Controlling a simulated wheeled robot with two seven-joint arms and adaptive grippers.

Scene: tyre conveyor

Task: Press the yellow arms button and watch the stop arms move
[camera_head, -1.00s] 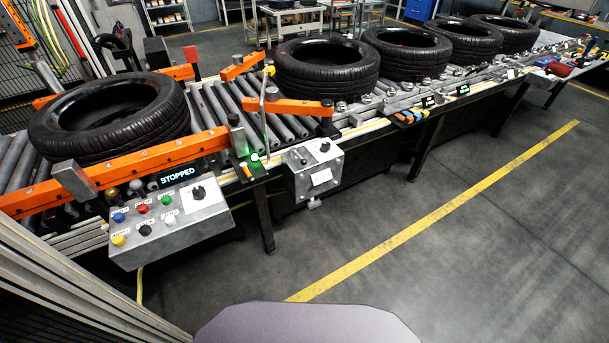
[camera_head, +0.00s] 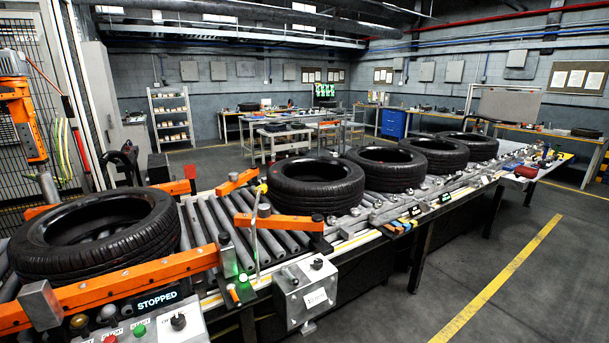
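The control panel (camera_head: 190,328) shows only its top part at the bottom left edge, with a red button (camera_head: 110,340), a green button (camera_head: 139,330) and a black knob (camera_head: 178,321). The yellow arms button is out of the picture below. The display (camera_head: 157,300) above the panel reads STOPPED. A long orange arm (camera_head: 130,283) lies along the near side of the conveyor, beside the nearest tyre (camera_head: 95,235). Shorter orange arms (camera_head: 285,222) and (camera_head: 237,182) stand near the second tyre (camera_head: 316,185). Neither gripper is in view.
The roller conveyor (camera_head: 215,222) runs from lower left to upper right, with several tyres on it. A grey box (camera_head: 306,290) with a knob hangs on its near side. A green light (camera_head: 243,277) is lit. The floor right of the yellow line (camera_head: 500,280) is clear.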

